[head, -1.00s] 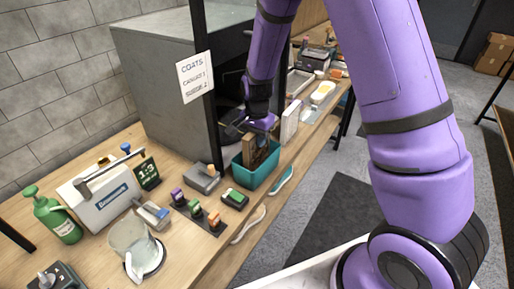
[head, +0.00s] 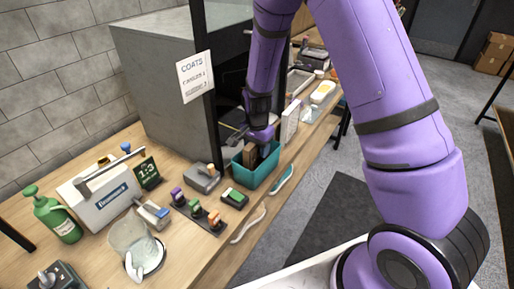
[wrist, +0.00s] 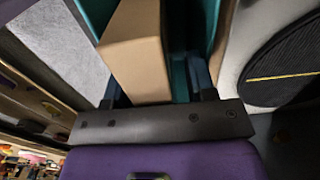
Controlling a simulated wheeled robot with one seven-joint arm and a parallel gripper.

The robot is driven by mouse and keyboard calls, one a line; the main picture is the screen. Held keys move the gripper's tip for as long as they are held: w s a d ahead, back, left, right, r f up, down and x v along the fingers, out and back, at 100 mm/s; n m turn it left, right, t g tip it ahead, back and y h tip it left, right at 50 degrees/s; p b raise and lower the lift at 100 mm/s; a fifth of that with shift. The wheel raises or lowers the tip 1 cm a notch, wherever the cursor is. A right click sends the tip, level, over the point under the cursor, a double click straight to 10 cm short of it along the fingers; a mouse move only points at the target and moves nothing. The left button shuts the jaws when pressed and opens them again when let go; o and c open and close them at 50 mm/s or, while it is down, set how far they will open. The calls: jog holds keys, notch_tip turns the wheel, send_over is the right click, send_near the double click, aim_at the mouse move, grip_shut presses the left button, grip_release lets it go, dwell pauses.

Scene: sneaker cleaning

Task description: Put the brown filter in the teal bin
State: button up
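The brown filter (head: 250,154) stands inside the teal bin (head: 262,178) on the bench, mostly below the rim. My gripper (head: 262,143) is right above it, pointing down into the bin. In the wrist view the filter (wrist: 138,60) lies between my fingers, close to the palm. A gap with teal bin wall (wrist: 180,78) shows between the filter and the right finger, so my gripper (wrist: 160,85) looks open around it. The filter's lower end is hidden.
A grey cabinet (head: 160,85) with a black post stands behind the bin. A green block on a dark base (head: 234,197) and a row of coloured-handled tools (head: 197,213) are in front. A white panel (head: 289,122) stands beyond the bin.

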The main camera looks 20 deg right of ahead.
jog(key=shift+r, duration=0.1)
notch_tip(320, 180, up, 11)
jog(key=shift+r, duration=0.2)
jog(key=shift+s+r, duration=0.1)
jog(key=shift+r, duration=0.6)
jog(key=s+d+r+n+t+y, duration=0.1)
jog(key=s+d+r+n, duration=0.15)
jog(key=s+r, duration=0.45)
jog(key=s+d+r+n+t, duration=0.25)
jog(key=s+r, duration=0.25)
jog(key=r, duration=0.5)
jog(key=s+d+r+n+t, duration=0.1)
jog(key=s+r+n, duration=0.2)
jog(key=s, duration=0.5)
jog(key=s+d+r+n+h, duration=0.1)
jog(key=s+r+n, duration=0.1)
jog(key=s, duration=0.7)
jog(key=shift+r+n+t, duration=0.35)
jog(key=shift+r+n, duration=0.05)
